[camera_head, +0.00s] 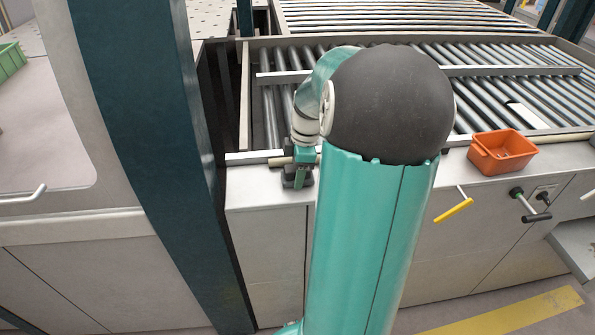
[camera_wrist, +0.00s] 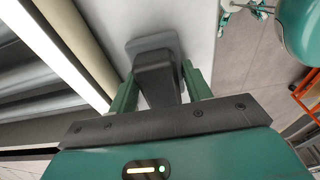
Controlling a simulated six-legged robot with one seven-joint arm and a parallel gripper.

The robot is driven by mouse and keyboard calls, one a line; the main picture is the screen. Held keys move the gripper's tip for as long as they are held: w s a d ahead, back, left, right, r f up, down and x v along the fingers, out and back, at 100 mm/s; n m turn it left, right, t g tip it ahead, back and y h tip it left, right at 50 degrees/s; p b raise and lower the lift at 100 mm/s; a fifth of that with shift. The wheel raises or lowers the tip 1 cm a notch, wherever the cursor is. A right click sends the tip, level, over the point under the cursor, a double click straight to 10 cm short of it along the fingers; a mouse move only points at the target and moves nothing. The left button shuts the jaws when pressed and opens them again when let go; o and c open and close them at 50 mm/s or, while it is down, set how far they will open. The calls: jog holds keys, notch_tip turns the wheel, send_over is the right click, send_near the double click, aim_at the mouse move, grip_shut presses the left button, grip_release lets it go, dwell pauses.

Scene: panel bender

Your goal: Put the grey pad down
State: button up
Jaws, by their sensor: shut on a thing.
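My gripper (camera_wrist: 160,85) is shut on the grey pad (camera_wrist: 155,72), whose dark grip part sits between the two green fingers. A flat, lighter grey face of the pad shows just beyond the fingertips. In the head view, my gripper (camera_head: 298,178) and the dark pad are small, at the left end of the pale ledge (camera_head: 255,190) in front of the rollers. The pad is over the ledge, close to its surface. I cannot tell whether it touches. My own arm hides the ledge to the right of it.
An orange bin (camera_head: 503,152) stands on the ledge at the right. The roller bed (camera_head: 480,90) lies behind the ledge, with a pale rail along its edge. A dark teal post (camera_head: 150,130) rises at the left. A yellow handle (camera_head: 454,210) sticks out from the front.

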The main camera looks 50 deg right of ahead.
jog(key=shift+w+f, duration=0.15)
jog(key=shift+f, duration=0.1)
jog(key=o, duration=1.3)
jog(key=r, duration=0.4)
jog(key=d+r, duration=0.1)
jog(key=r, duration=0.3)
jog(key=s+r, duration=0.1)
jog(key=r, duration=0.3)
jog(key=shift+s+d+r, duration=0.1)
jog(key=shift+d, duration=0.05)
